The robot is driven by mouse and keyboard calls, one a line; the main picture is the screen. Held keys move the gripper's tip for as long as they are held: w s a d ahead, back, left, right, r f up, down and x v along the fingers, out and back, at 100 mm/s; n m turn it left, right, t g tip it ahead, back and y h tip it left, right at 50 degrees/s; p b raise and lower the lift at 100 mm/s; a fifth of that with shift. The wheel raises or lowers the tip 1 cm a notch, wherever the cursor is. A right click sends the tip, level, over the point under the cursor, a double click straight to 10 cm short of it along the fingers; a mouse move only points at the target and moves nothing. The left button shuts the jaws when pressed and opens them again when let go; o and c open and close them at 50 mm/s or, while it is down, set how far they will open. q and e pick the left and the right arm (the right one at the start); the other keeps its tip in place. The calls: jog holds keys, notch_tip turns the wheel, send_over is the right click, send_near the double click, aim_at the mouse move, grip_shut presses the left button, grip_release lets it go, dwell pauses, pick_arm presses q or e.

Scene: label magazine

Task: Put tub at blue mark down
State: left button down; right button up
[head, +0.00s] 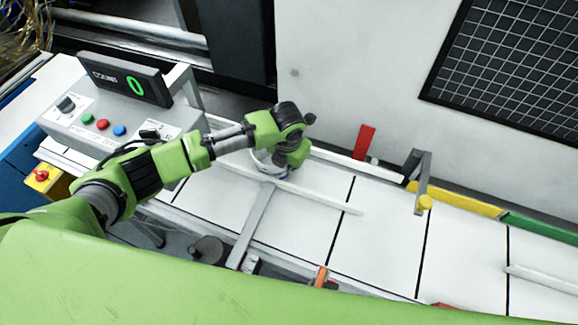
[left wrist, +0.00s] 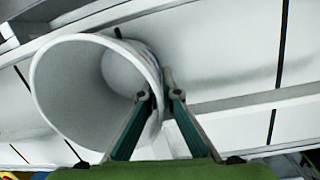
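A white round tub (head: 262,164) stands on the white conveyor deck, partly hidden behind my left gripper. In the left wrist view the tub (left wrist: 60,85) shows its open mouth towards the camera and looks empty. My left gripper (head: 292,160) points down at the tub's right side. In the left wrist view its two fingers (left wrist: 158,88) straddle the tub wall, one inside the mouth and one outside, close against it. I cannot tell whether the tub's base touches the deck. No blue mark can be made out on the deck. My right gripper is not in view.
A grey control box (head: 125,120) with buttons and a display reading 0 stands left. A pale guide rail (head: 300,190) runs in front of the tub.

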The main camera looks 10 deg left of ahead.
pick_arm(q)
jog(key=c, duration=2.3)
grip_release()
jog(key=r, duration=0.4)
jog(key=s+r+b, duration=0.1)
jog(key=r, duration=0.3)
jog(key=s+r, duration=0.1)
jog(key=r, duration=0.3)
jog(key=shift+d+b, duration=0.1)
jog(key=shift+b, duration=0.25)
